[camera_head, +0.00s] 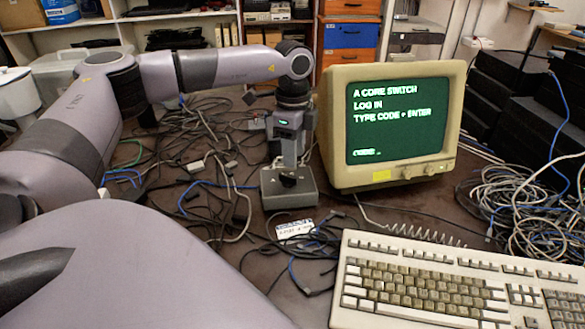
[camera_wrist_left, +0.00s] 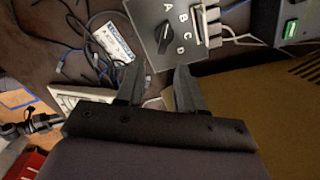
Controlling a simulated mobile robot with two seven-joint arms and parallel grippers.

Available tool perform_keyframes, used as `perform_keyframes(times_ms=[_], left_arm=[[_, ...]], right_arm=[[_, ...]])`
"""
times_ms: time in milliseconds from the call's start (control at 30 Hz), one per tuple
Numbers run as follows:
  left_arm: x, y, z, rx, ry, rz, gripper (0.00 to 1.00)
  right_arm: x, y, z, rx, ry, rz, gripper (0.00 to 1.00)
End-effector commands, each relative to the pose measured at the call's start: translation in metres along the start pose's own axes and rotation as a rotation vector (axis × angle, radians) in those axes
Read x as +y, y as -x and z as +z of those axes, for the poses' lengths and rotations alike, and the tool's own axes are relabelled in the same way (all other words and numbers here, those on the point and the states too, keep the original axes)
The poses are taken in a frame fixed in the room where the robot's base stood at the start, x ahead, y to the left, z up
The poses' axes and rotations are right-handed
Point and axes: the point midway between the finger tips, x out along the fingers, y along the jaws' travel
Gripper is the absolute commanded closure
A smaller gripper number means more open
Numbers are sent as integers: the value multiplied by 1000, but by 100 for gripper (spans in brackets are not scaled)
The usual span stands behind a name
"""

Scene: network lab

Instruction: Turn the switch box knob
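The grey switch box (camera_head: 290,196) stands on the table left of the monitor. In the left wrist view its top plate (camera_wrist_left: 148,15) shows a black knob (camera_wrist_left: 164,36) beside white letters A, B, C and D. I cannot tell which letter the knob points to. My left gripper (camera_head: 289,168) comes down over the box and partly hides the knob in the head view. In the left wrist view the left gripper (camera_wrist_left: 158,72) has its two fingers apart with nothing between them. The knob lies beyond the fingertips, near the line of the gap. My right gripper is in neither view.
The beige monitor (camera_head: 334,140) stands close right of the box and shows a login text. A keyboard (camera_head: 430,283) lies at the front right. Tangled cables (camera_head: 215,195) cover the table around the box, and a white label (camera_head: 295,230) lies in front of it.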

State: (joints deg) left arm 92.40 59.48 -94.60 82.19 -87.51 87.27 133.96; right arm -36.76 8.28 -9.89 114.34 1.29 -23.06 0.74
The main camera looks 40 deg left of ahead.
Motion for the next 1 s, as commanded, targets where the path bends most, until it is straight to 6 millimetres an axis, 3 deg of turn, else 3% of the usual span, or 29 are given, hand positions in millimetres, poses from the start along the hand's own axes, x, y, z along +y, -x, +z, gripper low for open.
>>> perform_keyframes(times_ms=[167,533,900,933,1000], left_arm=[[-2,-9,8,-23,29,-5,62],[-2,-61,8,-19,24,-5,62],[-2,-68,8,-17,24,-6,62],[-2,-68,8,-17,24,-6,69],[-2,-68,8,-17,24,-6,92]], right_arm=[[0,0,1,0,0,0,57],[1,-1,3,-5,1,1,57],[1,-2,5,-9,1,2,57],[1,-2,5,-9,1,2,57],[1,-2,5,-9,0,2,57]])
